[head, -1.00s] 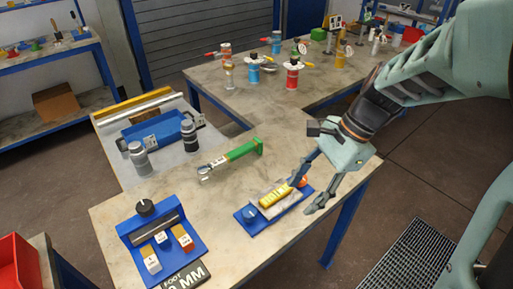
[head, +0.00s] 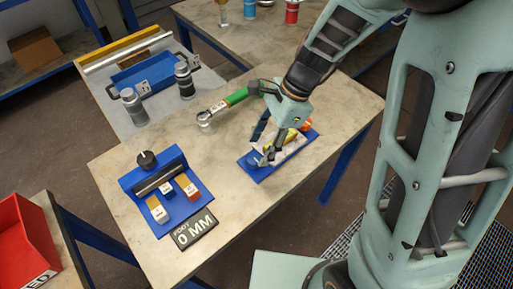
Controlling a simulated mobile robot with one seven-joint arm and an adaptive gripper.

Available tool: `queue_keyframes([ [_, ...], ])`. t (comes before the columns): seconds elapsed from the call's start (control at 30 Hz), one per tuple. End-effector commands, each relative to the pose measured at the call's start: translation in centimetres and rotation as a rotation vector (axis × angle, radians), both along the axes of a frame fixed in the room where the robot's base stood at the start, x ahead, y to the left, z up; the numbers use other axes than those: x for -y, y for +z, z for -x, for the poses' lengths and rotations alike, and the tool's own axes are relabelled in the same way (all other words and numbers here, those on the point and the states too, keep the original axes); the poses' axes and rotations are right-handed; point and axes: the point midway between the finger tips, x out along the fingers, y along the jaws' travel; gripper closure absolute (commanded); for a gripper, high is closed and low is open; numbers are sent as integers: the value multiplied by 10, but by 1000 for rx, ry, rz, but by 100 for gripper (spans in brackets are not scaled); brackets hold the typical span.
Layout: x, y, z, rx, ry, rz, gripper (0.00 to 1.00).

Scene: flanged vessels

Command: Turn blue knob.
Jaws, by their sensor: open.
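The blue knob (head: 252,161) sits at the left end of a small device on a blue base (head: 264,175), near the right edge of the table. The device also has a white body, a yellow part and an orange end (head: 306,125). My gripper (head: 258,150) is open and comes down over the device from the upper right. Its fingers are apart, with the tips close to the knob. One finger partly covers the knob and the body, so I cannot tell whether it touches the knob.
A blue panel (head: 191,208) with a black knob (head: 146,159) and several small blocks stands to the left. A green-handled tool (head: 236,97) lies behind. The tabletop between panel and device is clear.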

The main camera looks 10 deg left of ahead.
Motion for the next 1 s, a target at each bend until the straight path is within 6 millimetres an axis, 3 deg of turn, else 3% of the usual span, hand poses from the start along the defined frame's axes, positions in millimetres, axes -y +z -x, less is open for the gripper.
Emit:
queue_keyframes([
  [0.2, -10, -28, 6, -1, 2, 1, 52],
  [0.6, -13, -34, 7, 0, 2, 0, 52],
  [1.0, -12, -34, 7, 1, 2, 0, 94],
])
